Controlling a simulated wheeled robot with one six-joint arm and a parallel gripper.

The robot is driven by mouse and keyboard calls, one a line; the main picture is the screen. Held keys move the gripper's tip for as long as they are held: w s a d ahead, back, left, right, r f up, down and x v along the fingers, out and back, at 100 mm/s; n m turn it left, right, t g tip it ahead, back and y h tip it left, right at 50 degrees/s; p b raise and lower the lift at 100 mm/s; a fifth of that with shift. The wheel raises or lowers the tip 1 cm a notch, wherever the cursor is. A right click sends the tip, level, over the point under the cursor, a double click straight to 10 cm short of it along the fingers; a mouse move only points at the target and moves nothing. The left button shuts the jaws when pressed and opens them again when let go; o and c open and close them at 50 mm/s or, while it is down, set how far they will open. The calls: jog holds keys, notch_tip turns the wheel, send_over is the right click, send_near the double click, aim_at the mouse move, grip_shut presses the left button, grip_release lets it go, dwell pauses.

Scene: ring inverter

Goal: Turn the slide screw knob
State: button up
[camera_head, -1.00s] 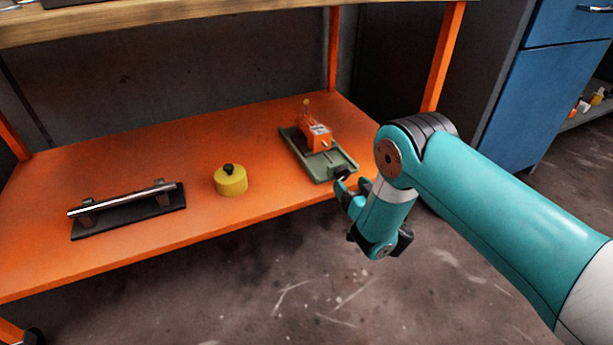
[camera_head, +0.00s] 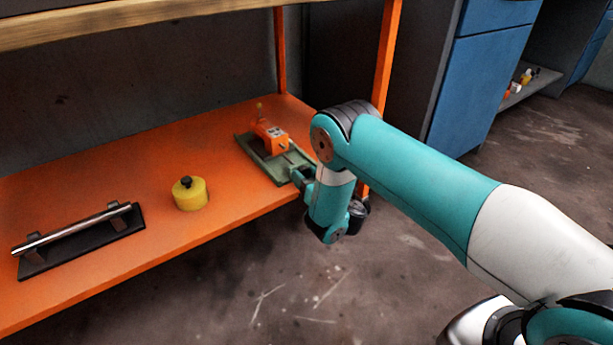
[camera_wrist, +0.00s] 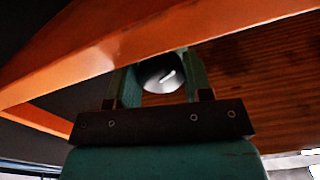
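The slide unit is a green tray (camera_head: 252,152) with an orange block (camera_head: 271,138) on it, at the right end of an orange shelf. My gripper (camera_head: 301,178) is at the tray's near right end, by the shelf's front edge. In the wrist view the slide screw knob (camera_wrist: 163,74), round, dark and shiny, sits between the two fingers of my gripper (camera_wrist: 163,84). It fills the gap, and the fingers look shut on its sides. The head view hides the knob behind my gripper.
A yellow cylinder with a black knob (camera_head: 190,194) stands mid-shelf. A metal bar handle on a black base (camera_head: 80,238) lies at the left. An orange post (camera_head: 386,60) rises behind my arm. The floor (camera_head: 290,290) in front is clear.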

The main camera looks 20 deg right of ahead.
jog(key=n, duration=0.4)
jog(key=shift+n, duration=0.3)
jog(key=o, duration=0.9)
jog(key=shift+p, duration=0.3)
